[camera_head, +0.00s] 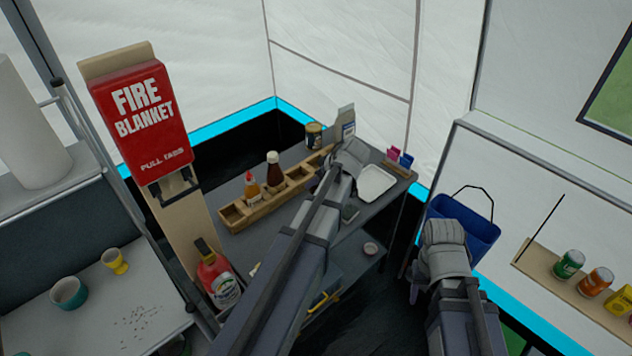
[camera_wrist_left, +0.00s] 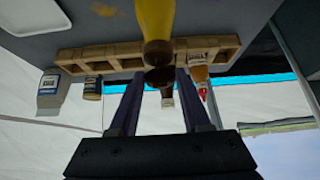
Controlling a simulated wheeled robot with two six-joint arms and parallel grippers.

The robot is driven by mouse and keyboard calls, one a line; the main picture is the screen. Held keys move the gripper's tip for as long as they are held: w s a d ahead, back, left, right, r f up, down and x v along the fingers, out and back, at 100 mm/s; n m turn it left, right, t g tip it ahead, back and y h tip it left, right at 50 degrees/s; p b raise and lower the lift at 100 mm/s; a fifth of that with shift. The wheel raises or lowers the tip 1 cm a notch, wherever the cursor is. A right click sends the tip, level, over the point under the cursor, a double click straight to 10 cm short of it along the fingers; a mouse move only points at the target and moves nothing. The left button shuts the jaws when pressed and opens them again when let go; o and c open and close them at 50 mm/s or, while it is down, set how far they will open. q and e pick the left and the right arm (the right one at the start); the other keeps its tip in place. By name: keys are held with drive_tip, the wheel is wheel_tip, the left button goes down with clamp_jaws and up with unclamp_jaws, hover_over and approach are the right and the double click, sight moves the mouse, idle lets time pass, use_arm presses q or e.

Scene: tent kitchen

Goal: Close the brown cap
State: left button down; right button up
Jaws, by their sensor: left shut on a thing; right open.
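A yellow bottle (camera_wrist_left: 155,18) stands cap up, upside down in the left wrist view. Its brown cap (camera_wrist_left: 157,53) is between the fingertips of my left gripper (camera_wrist_left: 158,70), which is shut on it. In the head view my left gripper (camera_head: 328,174) is over the wooden rack (camera_head: 236,214), and its wrist hides the yellow bottle and the cap. My right gripper (camera_head: 445,238) is open and empty in front of the blue bin, away from the rack; its fingers are hard to make out.
A brown sauce bottle (camera_head: 272,170) and an orange sauce bottle (camera_head: 252,188) stand in the rack. A jar (camera_head: 314,135) and a grey-white bottle (camera_head: 345,120) are behind it. A white tray (camera_head: 377,182) lies right. The blue bin (camera_head: 470,226) hangs beyond the table's right edge.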

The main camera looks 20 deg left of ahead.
use_arm(q)
drive_tip(key=shift+c, duration=1.8)
unclamp_jaws()
drive_tip(key=shift+r, duration=0.1)
drive_tip(key=p+v, duration=0.6)
drive_tip(key=v, duration=0.1)
drive_tip(key=shift+d+r, duration=0.2)
drive_tip(key=shift+d, duration=0.1)
drive_tip(key=shift+c, duration=0.3)
